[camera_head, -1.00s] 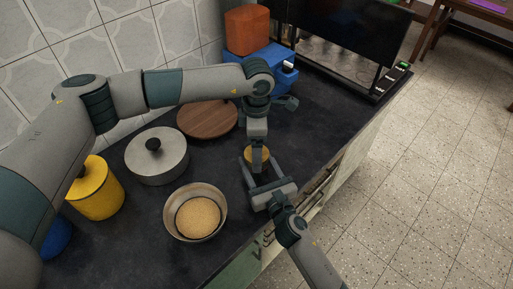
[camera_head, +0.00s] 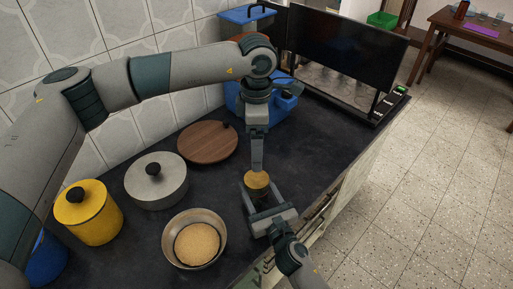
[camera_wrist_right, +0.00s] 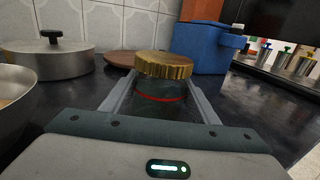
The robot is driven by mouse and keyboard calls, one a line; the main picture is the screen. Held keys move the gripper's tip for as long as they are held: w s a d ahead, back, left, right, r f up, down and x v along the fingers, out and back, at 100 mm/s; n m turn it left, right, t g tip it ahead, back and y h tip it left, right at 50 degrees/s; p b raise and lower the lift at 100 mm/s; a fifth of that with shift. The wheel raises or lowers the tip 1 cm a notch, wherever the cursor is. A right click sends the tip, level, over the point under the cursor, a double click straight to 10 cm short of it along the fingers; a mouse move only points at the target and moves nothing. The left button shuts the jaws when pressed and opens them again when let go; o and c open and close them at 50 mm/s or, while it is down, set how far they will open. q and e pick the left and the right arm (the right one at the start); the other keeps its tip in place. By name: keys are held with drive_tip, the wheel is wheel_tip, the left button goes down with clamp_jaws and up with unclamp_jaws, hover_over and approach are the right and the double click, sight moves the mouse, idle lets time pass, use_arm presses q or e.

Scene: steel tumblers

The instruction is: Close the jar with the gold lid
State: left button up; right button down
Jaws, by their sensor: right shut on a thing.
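The gold lid (camera_head: 256,181) sits on top of the jar. In the right wrist view the ribbed gold lid (camera_wrist_right: 164,65) looks roughly level over the dark glassy jar (camera_wrist_right: 160,90), which has a red band; I cannot tell how tightly it sits. My right gripper (camera_head: 262,205) is shut on the jar, one finger on each side below the lid. My left gripper (camera_head: 257,168) points down above the lid, its fingers seen edge-on. It does not show in the wrist view, where the space just over the lid is clear.
A blue box (camera_head: 283,103) and a black rack (camera_head: 345,60) stand behind. The counter edge is close on the right.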

drive_tip(key=c, duration=0.6)
unclamp_jaws()
use_arm(q)
drive_tip(key=shift+f, duration=0.1)
use_arm(e)
drive_tip(key=shift+s, duration=0.1)
use_arm(q)
drive_tip(key=shift+f+b, duration=1.85)
drive_tip(key=shift+b, duration=0.05)
use_arm(e)
drive_tip(key=shift+v, duration=8.65)
